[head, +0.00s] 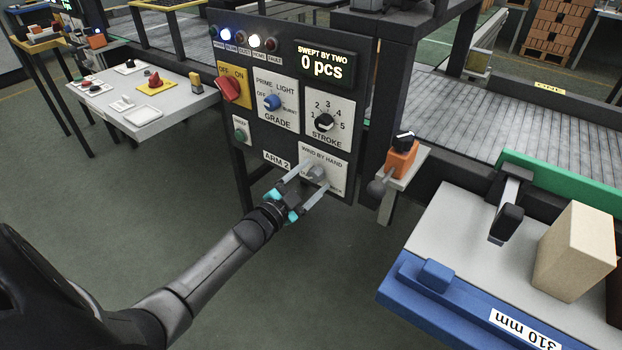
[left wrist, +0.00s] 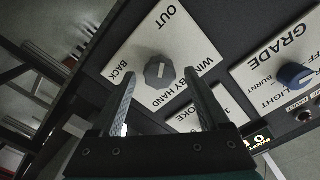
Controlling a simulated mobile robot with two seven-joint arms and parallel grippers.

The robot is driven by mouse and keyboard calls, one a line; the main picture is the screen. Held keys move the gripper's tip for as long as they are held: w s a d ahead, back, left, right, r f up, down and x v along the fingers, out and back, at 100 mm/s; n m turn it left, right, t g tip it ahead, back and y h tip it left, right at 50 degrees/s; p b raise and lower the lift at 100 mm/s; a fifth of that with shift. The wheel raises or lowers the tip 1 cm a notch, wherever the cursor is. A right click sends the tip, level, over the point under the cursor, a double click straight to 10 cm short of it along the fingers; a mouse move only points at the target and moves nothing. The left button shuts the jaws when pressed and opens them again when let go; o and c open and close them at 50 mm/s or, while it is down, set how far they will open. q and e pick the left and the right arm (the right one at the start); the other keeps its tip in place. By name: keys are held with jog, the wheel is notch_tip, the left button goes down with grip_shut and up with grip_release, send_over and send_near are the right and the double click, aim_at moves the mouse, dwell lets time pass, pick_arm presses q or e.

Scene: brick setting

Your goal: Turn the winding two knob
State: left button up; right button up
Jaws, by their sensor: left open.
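The grey winding knob (head: 317,172) is on the white WIND BY HAND plate (head: 335,158), low on the dark control panel. In the left wrist view the same knob (left wrist: 159,72) is faceted, with a pale pointer line, on a plate marked OUT and BACK. My left gripper (head: 320,175) is open in front of the plate, its two grey fingers pointing at the panel. In the left wrist view the fingertips (left wrist: 162,76) appear on either side of the knob with gaps between. I cannot tell how deep they reach. My right gripper is out of view.
Above are the STROKE dial (head: 324,122), blue GRADE knob (head: 271,102), red switch (head: 228,88) and green button (head: 240,135). An orange block with a black knob (head: 401,155) juts out at right. A blue-edged bench (head: 440,300) stands at lower right. The floor below is clear.

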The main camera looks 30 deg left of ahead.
pick_arm(q)
jog(key=shift+s, duration=0.55)
jog(key=s+a+p, duration=0.1)
jog(key=s+p, duration=0.3)
jog(key=s, duration=1)
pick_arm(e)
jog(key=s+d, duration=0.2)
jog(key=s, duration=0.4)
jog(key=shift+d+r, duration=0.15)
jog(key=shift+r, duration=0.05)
pick_arm(q)
jog(key=shift+a, duration=0.1)
